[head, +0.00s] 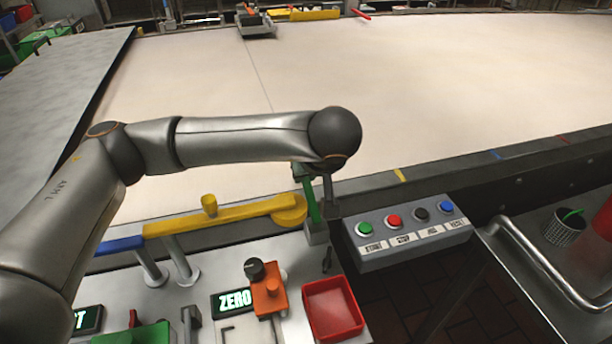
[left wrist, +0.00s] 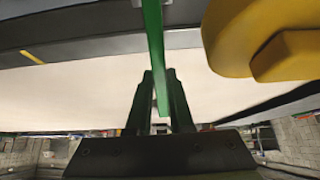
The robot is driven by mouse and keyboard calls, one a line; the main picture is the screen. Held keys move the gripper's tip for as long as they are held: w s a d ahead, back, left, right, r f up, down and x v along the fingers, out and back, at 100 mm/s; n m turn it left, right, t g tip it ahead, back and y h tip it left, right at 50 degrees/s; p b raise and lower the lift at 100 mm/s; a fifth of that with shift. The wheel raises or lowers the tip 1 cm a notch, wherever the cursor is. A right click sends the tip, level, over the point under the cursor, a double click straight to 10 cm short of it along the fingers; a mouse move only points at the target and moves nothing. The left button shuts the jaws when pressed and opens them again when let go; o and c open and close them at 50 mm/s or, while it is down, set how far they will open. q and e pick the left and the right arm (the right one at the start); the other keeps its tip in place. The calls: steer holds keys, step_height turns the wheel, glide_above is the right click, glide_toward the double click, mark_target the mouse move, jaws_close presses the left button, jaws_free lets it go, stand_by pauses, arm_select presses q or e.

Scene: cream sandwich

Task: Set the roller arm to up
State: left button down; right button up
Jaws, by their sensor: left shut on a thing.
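A green bar (head: 311,202) stands nearly upright on a small grey block (head: 316,236) beside the conveyor's near edge. My left gripper (head: 322,188) reaches down to it from above, largely hidden under my dark wrist. In the left wrist view the green bar (left wrist: 154,50) passes between the two dark fingers of my left gripper (left wrist: 160,85), which are shut on it. A yellow arm (head: 225,216) with a thick round end lies just left of the bar. Its round end (left wrist: 262,40) fills the upper right of the wrist view. No label shows which part is the roller arm. My right gripper is not in view.
A button box (head: 405,235) with green, red, black and blue buttons is right of the bar. A red tray (head: 332,308), an orange block (head: 268,297) with a dark knob and a ZERO display (head: 234,300) lie in front. The pale belt (head: 440,90) behind is mostly clear.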

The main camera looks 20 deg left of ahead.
arm_select(q)
steer(key=c, duration=0.8)
jaws_free()
steer(key=shift+r, duration=0.1)
steer(key=v, duration=1.2)
steer(key=shift+r, duration=0.15)
steer(key=shift+s+d, duration=0.1)
